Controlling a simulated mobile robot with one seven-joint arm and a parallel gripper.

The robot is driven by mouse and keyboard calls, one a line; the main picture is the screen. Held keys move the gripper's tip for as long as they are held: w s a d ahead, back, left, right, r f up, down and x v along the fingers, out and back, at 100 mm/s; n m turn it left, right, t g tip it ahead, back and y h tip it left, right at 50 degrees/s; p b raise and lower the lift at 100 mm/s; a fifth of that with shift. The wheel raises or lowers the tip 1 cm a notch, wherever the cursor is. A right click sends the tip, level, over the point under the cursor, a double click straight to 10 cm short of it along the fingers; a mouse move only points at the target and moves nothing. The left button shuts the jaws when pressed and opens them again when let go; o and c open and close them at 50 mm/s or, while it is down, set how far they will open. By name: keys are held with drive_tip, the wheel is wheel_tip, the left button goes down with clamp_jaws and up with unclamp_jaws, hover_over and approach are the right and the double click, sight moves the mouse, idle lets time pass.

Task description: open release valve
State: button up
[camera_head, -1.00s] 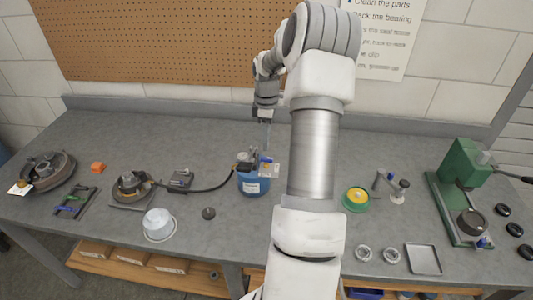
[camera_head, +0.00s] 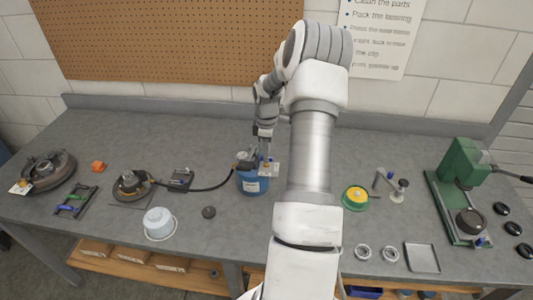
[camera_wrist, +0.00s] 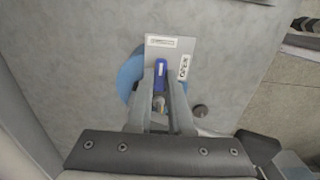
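A blue canister (camera_head: 253,185) with dark fittings on top stands on the bench in the head view. Its blue side (camera_wrist: 128,75) also shows in the wrist view. A small blue lever (camera_wrist: 160,73), likely the release valve, lies in front of a grey plate (camera_wrist: 168,48) that carries a label reading "OPEN" (camera_wrist: 183,66). My gripper (camera_wrist: 162,82) points down at the canister's top, with a finger on either side of the lever and a gap between them. Contact with the lever cannot be made out. In the head view my gripper (camera_head: 265,150) is just above the fittings.
A black hose (camera_head: 212,188) runs left from the canister to a round dark part (camera_head: 132,184). A white bowl (camera_head: 159,223) and a dark knob (camera_head: 208,212) stand in front. A yellow-green spool (camera_head: 355,197) and a green press (camera_head: 462,175) are to the right.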

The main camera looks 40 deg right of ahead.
clamp_jaws()
drive_tip(key=shift+m, duration=0.3)
drive_tip(key=m+b, duration=0.1)
drive_tip(key=m, duration=0.1)
drive_tip(key=shift+m+b, duration=0.3)
drive_tip(key=shift+m, duration=0.1)
drive_tip(key=m+b, duration=0.2)
drive_tip(key=m, duration=0.3)
drive_tip(key=m+b, duration=0.1)
drive_tip(key=m, duration=0.4)
drive_tip(key=shift+m+b, duration=0.35)
drive_tip(key=shift+m, duration=1.85)
drive_tip(key=shift+r, duration=0.1)
drive_tip(key=o, duration=0.7)
unclamp_jaws()
